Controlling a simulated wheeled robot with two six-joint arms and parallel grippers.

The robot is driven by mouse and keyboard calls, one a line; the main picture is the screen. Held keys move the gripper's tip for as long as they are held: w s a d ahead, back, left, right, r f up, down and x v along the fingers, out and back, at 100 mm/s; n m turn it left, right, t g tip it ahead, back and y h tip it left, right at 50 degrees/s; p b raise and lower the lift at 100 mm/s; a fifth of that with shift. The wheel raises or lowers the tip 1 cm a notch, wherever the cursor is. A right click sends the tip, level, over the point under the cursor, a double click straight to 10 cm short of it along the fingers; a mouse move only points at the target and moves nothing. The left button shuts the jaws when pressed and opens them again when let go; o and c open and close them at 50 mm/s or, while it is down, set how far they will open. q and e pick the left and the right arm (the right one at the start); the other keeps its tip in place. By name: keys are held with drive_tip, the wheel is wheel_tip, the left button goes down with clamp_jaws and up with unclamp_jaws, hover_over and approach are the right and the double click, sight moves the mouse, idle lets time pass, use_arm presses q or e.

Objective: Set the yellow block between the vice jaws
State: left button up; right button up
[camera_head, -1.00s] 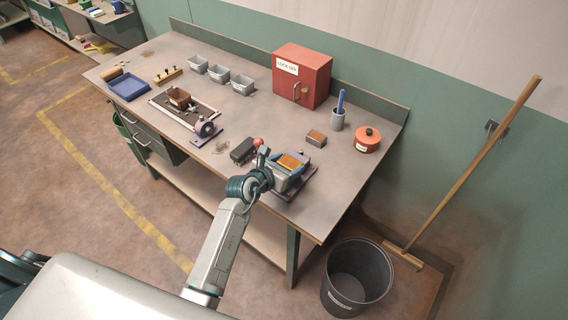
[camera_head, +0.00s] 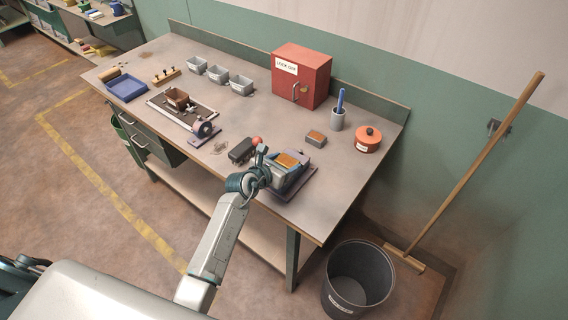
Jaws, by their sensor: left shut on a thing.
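The vice (camera_head: 298,184) stands on a dark base plate near the front right edge of the workbench. The yellow block (camera_head: 289,160), orange-yellow on top, shows at the vice's top, between or just above the blue-grey jaws; its lower part is hidden, so I cannot tell how deep it sits. My left gripper (camera_head: 268,161) reaches in from the front and is shut on the block, its wrist covering the near left side of the vice. My right gripper is not in view.
A bin (camera_head: 357,281) stands on the floor.

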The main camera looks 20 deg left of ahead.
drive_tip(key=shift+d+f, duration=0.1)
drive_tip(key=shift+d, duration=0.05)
use_arm(q)
drive_tip(key=o, duration=1.3)
drive_tip(key=shift+f, duration=0.1)
drive_tip(key=shift+c, duration=0.2)
drive_tip(key=shift+o, duration=0.7)
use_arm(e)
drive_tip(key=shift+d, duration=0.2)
use_arm(q)
drive_tip(key=b+v, duration=0.3)
drive_tip(key=v, duration=0.9)
drive_tip(key=shift+r, duration=0.25)
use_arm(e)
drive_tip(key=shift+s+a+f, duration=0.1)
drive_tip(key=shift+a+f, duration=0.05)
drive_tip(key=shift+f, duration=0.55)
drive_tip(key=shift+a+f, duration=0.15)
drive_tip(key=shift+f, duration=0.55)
